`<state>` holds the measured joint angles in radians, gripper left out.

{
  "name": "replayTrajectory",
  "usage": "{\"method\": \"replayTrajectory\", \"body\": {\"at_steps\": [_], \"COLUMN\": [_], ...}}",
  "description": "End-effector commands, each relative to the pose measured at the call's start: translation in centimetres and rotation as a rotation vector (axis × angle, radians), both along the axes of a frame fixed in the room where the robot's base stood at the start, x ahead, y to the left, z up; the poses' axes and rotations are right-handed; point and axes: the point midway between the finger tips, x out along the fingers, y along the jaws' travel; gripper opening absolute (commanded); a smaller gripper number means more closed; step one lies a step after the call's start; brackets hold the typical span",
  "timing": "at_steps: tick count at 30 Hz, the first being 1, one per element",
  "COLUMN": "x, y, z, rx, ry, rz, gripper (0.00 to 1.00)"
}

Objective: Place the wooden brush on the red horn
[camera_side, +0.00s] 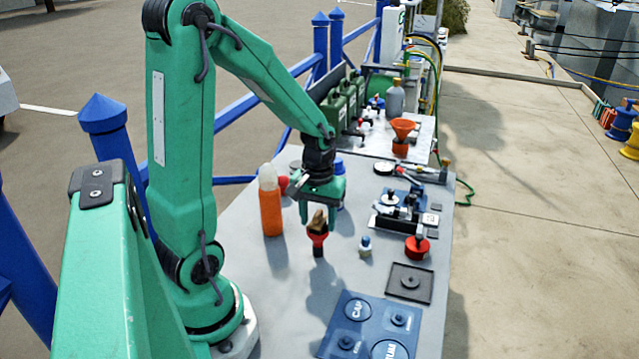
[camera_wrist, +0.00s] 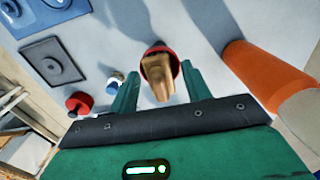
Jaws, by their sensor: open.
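The red horn (camera_side: 317,239) stands upright on the grey table, its wide red end up and its dark part below. The wooden brush (camera_side: 317,221) is at the top of the horn, apparently resting on it. In the wrist view the brush (camera_wrist: 158,80) covers much of the round red rim of the horn (camera_wrist: 151,53). My gripper (camera_side: 319,217) is above the horn, pointing down. Its green fingers are open, one on each side of the brush, with gaps visible in the wrist view (camera_wrist: 158,68). The brush's underside is hidden.
An orange bottle (camera_side: 271,212) stands left of the horn. A small white-and-blue bottle (camera_side: 365,247) and a red knob (camera_side: 417,247) stand to the right. A blue mat (camera_side: 330,345) and a dark square plate (camera_side: 411,292) lie nearer the front. Fittings and an orange funnel (camera_side: 403,130) are behind.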

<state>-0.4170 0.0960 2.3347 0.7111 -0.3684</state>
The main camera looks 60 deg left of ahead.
Motion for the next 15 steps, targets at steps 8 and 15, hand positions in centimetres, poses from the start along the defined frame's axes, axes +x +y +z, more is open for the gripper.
{"method": "replayTrajectory", "body": {"at_steps": [8,15], "x": [0.1,0.1], "y": [0.0,0.0], "z": [1.0,3.9], "rx": [0.001,0.002], "ry": [-0.003,-0.005], "rz": [0.000,0.000], "gripper": [0.48,0.48]}}
